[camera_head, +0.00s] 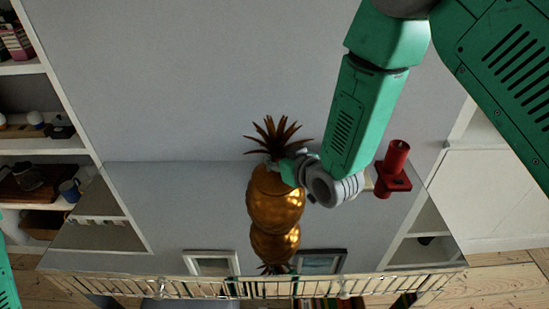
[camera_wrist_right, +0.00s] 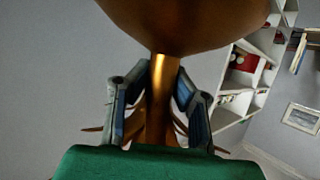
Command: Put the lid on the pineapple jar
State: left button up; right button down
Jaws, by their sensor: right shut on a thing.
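The golden pineapple jar (camera_head: 275,208) stands upright on a glossy, mirror-like top, with its reflection below it. The lid's brown leaf crown (camera_head: 274,133) shows directly above the jar. My right gripper (camera_head: 284,168) reaches in from the right and is shut on the lid's golden stem, just under the leaves. In the right wrist view the fingers of my right gripper (camera_wrist_right: 159,95) flank the stem (camera_wrist_right: 162,85), and a large rounded golden-brown body fills the top. Whether the lid touches the jar all round cannot be told. My left gripper is out of view.
A red candle holder (camera_head: 394,172) stands right of the jar, close to my right wrist. A metal rail (camera_head: 250,288) runs along the near edge of the glossy top (camera_head: 170,235). Shelves with objects stand at left. The top left of the jar is clear.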

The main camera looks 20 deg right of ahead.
jog(key=shift+f+b, duration=0.3)
jog(key=shift+f, duration=0.05)
dwell(0.3)
dwell(0.4)
jog(key=c, duration=0.9)
grip_release()
jog(key=shift+s+a+p, duration=0.1)
jog(key=shift+s+a, duration=0.35)
jog(key=shift+s, duration=1.15)
jog(key=shift+s+a+p, duration=0.15)
jog(key=shift+s+a, duration=0.35)
jog(key=shift+s, duration=1.15)
jog(key=shift+s+a+p, duration=0.1)
jog(key=shift+s+a, duration=0.35)
jog(key=shift+s, duration=1.15)
